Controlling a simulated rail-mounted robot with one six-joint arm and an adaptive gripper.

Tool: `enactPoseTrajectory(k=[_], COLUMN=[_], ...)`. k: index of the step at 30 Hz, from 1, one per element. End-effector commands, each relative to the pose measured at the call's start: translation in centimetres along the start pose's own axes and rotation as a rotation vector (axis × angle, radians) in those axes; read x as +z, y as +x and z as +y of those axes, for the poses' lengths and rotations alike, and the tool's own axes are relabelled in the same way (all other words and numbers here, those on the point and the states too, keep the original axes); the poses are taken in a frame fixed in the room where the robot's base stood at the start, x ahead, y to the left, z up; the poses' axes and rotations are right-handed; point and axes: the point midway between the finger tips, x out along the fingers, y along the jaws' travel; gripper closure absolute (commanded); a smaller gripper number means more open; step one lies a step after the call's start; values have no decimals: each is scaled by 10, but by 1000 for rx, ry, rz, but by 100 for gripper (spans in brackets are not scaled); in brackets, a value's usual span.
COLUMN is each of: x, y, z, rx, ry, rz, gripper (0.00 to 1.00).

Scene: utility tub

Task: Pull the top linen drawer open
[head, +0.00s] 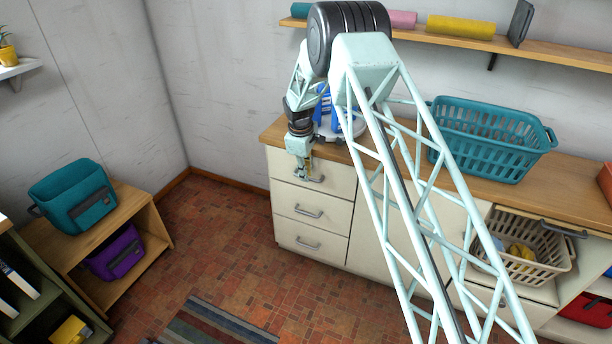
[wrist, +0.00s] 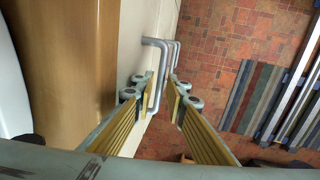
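The top linen drawer (head: 335,178) is the uppermost of three cream drawer fronts at the left end of the counter, and it looks flush with the cabinet. Its grey bar handle (wrist: 156,75) shows in the wrist view. My gripper (head: 304,174) is in front of the top drawer, at its handle, and partly covers it in the head view. In the wrist view my gripper (wrist: 160,92) has its two yellow-padded fingers apart, with the handle bar between them. I see a gap on the right side of the bar; contact on the left is unclear.
The handles of the middle drawer (head: 308,212) and bottom drawer (head: 307,243) sit below. The wooden counter (head: 480,186) carries a teal basket (head: 490,138) and a blue-and-white object (head: 328,120). The brick floor (head: 225,240) before the drawers is clear, with a striped rug (head: 215,325) nearer.

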Motion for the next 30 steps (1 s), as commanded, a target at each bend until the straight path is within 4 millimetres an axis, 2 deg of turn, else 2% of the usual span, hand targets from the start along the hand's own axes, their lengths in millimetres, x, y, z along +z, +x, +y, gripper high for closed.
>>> enactPoseTrajectory(k=[8, 13, 23, 30], x=[0, 0, -2, -16], y=[0, 0, 0, -4], z=[0, 0, -2, -22], rx=[0, 0, 0, -1], ry=[0, 0, -2, -17], rz=[0, 0, 0, 2], gripper=[87, 100, 100, 100])
